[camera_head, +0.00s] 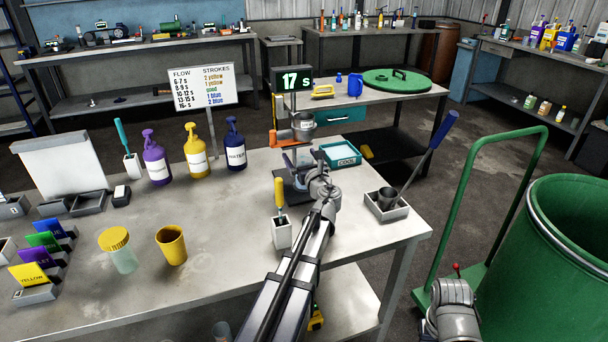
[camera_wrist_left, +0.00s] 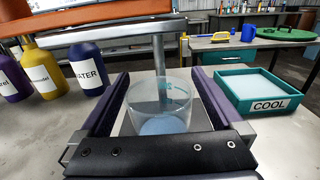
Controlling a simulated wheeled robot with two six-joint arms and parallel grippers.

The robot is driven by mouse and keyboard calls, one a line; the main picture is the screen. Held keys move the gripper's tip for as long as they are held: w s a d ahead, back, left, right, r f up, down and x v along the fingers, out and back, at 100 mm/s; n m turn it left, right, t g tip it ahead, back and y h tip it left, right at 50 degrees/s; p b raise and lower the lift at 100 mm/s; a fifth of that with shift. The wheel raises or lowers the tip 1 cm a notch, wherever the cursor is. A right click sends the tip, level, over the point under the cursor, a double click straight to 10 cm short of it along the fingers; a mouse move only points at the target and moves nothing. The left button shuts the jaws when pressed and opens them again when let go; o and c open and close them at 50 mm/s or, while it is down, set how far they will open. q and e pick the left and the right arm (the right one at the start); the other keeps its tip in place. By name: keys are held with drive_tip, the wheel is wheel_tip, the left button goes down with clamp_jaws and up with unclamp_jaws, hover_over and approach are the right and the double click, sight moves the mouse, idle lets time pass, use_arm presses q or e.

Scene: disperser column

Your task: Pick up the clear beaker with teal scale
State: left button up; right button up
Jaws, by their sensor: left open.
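The clear beaker with teal scale (camera_wrist_left: 172,100) stands upright in the left wrist view, with a blue patch at its bottom. My left gripper (camera_wrist_left: 160,84) is open, its two purple-sided fingers on either side of the beaker. I cannot tell whether either finger touches the glass. In the head view my left gripper (camera_head: 301,168) is at the stand below the 17 s display, and my wrist and fingers mostly hide the beaker there. My right gripper does not show.
A teal COOL tray (camera_head: 341,155) sits just right of the gripper. The stand's metal post (camera_wrist_left: 159,65) rises behind the beaker, with a horizontal plate above. Purple, yellow and WATER (camera_head: 234,145) bottles stand left. A white holder (camera_head: 281,233) and a grey tray (camera_head: 387,212) flank my arm.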

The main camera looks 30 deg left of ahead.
use_arm(q)
drive_tip(key=c, duration=1.5)
drive_tip(key=shift+r, duration=0.1)
wheel_tip(320, 180, up, 4)
drive_tip(key=p, duration=0.4)
drive_tip(key=v, duration=1.8)
drive_tip(key=shift+f, duration=0.35)
